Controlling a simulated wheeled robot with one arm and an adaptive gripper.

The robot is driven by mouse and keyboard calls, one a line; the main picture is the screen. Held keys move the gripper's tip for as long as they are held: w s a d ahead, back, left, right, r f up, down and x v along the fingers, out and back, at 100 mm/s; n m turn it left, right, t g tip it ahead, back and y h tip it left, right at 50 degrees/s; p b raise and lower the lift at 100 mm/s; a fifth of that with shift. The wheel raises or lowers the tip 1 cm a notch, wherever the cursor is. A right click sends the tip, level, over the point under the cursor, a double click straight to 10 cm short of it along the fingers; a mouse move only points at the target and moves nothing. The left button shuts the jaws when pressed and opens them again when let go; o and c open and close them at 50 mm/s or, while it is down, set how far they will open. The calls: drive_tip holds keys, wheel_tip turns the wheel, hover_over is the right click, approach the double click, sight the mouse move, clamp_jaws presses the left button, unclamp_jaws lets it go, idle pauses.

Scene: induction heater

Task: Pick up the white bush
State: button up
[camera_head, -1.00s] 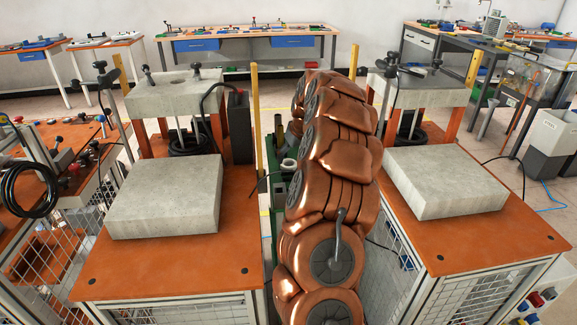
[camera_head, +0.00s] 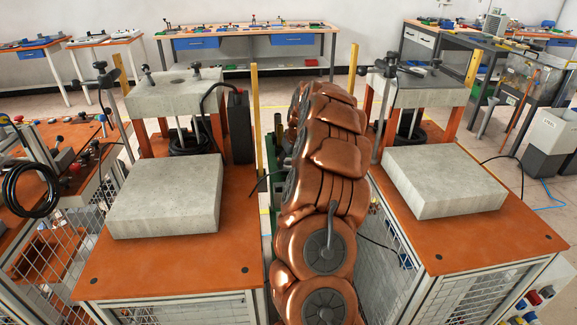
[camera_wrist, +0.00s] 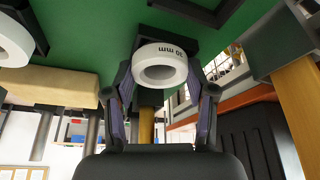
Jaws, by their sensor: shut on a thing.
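A white bush (camera_wrist: 160,65), a short ring marked "30 mm", is between the two fingertips of my gripper (camera_wrist: 161,80) in the wrist view. The fingers touch it on both sides and are shut on it. The wrist picture is upside down. A green surface (camera_wrist: 90,30) lies close to the bush; I cannot tell whether they touch. A second white ring (camera_wrist: 12,42) is at the left edge of the wrist view. In the head view my copper-coloured arm hides the gripper and the bush.
In the head view, orange benches with grey slabs (camera_head: 167,195) (camera_head: 443,181) flank my arm left and right. A yellow post (camera_head: 256,110) and a black box (camera_head: 239,126) stand close on the left. A tan block (camera_wrist: 55,86) is near the gripper in the wrist view.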

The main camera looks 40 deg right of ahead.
drive_tip(key=c, duration=0.4)
drive_tip(key=shift+r+p, duration=1.05)
drive_tip(key=shift+r, duration=7.75)
